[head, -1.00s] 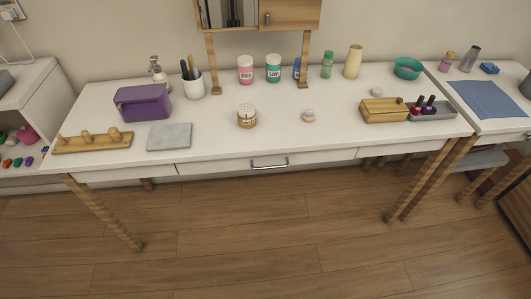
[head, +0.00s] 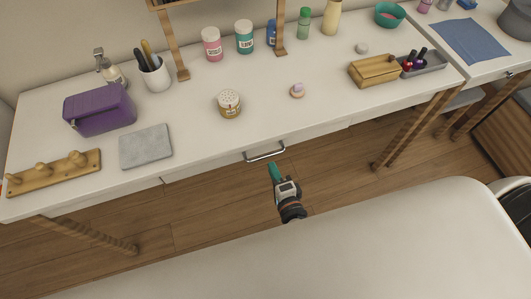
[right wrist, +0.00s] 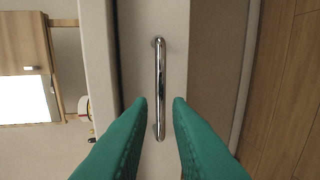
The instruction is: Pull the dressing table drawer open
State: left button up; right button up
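The white dressing table (head: 200,140) has a drawer (head: 215,166) in its front with a chrome bar handle (head: 265,153). The drawer front looks flush with the table. My right gripper (head: 275,172) is just in front of and below the handle in the head view. In the right wrist view its two green fingers (right wrist: 160,102) are apart, and the handle (right wrist: 159,75) runs lengthwise between and beyond their tips. No contact with the handle shows. My left gripper is not in view.
Wooden floor (head: 340,160) lies open below the drawer.

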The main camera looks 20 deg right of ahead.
aim_at(266, 156)
jog(key=w, duration=0.3)
jog(key=w+f, duration=0.1)
jog(key=w, duration=0.2)
jog(key=shift+w+a+f, duration=0.1)
jog(key=shift+w+f, duration=0.05)
jog(key=shift+f, duration=0.05)
jog(key=shift+w, duration=0.15)
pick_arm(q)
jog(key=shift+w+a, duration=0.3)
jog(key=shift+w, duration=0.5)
pick_arm(e)
grip_shut()
